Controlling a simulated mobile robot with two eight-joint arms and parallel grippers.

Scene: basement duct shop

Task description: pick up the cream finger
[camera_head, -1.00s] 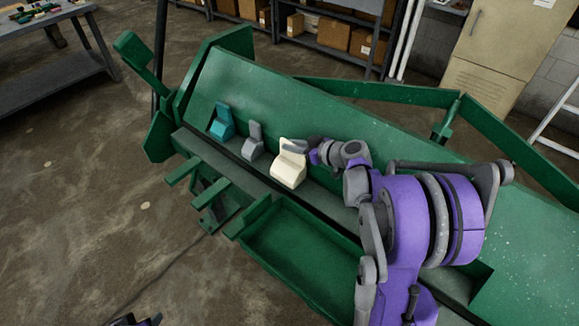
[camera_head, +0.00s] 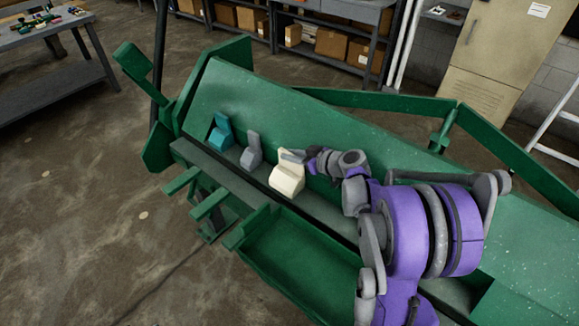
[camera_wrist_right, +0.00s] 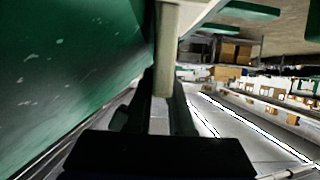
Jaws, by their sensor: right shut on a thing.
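The cream finger (camera_head: 286,178) is a pale, blocky wedge on the ledge of the green machine in the head view. My right gripper (camera_head: 291,156) reaches it from the right and is shut on its upper part. In the right wrist view the cream finger (camera_wrist_right: 168,45) shows as a pale upright strip at the dark gripper jaws (camera_wrist_right: 160,100). The cream finger's underside is hidden, so I cannot tell whether it touches the ledge. My left gripper is not in view.
A grey finger (camera_head: 252,151) and a teal finger (camera_head: 221,132) stand left of the cream one on the green machine (camera_head: 300,112). A green tray (camera_head: 290,262) lies in front. A grey workbench (camera_head: 60,80) stands at the far left.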

